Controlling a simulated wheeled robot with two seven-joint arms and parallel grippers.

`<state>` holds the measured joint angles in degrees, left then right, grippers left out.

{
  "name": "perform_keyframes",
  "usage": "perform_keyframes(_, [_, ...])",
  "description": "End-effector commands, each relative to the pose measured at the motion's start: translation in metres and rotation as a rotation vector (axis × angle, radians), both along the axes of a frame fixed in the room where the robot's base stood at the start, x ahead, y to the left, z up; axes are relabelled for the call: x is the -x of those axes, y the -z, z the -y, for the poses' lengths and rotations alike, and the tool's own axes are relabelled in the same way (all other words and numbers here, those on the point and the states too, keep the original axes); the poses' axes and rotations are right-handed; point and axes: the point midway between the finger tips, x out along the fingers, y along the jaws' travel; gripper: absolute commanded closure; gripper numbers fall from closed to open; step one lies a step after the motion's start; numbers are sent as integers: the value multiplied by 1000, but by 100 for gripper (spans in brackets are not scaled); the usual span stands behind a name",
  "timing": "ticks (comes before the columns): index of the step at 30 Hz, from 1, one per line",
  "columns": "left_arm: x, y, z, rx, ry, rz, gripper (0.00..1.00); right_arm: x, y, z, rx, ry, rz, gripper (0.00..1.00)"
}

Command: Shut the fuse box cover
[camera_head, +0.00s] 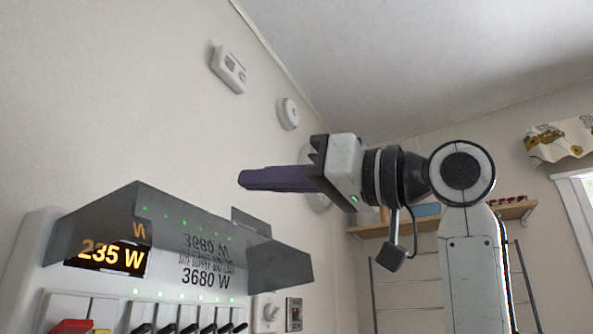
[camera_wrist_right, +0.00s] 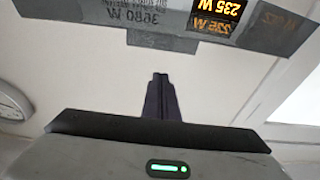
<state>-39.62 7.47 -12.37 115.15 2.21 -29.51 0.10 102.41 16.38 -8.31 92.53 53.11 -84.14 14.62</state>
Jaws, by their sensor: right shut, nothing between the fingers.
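The fuse box (camera_head: 22,275) is on the wall at the lower left of the head view, with a lit "235 W" display and a row of switches. Its smoky see-through cover (camera_head: 185,235) is hinged up and sticks out over the switches. In the right wrist view the cover (camera_wrist_right: 160,40) lies along the top edge, beyond the fingers. My right gripper (camera_head: 243,180) is shut and empty, its dark fingers pointing left, above the cover's right part in the picture. It shows no clear contact. The fingers also show in the right wrist view (camera_wrist_right: 160,80). My left gripper is out of view.
A thermostat-like box (camera_head: 228,69) and a round fitting (camera_head: 288,113) are on the wall above. Switch plates (camera_head: 267,313) are right of the fuse box. A wooden shelf (camera_head: 510,211) is at the back right. The space around the gripper looks free.

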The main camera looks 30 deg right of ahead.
Motion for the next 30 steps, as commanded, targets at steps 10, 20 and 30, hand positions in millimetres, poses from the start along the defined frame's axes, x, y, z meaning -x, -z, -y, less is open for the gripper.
perform_keyframes(10, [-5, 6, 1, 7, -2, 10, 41, 6, 37, 6, -1, 2, 2, 100])
perform_keyframes(20, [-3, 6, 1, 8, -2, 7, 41, 6, 38, 6, -2, 2, 1, 100])
perform_keyframes(30, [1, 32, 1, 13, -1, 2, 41, 11, 58, 11, -49, 3, 62, 100])
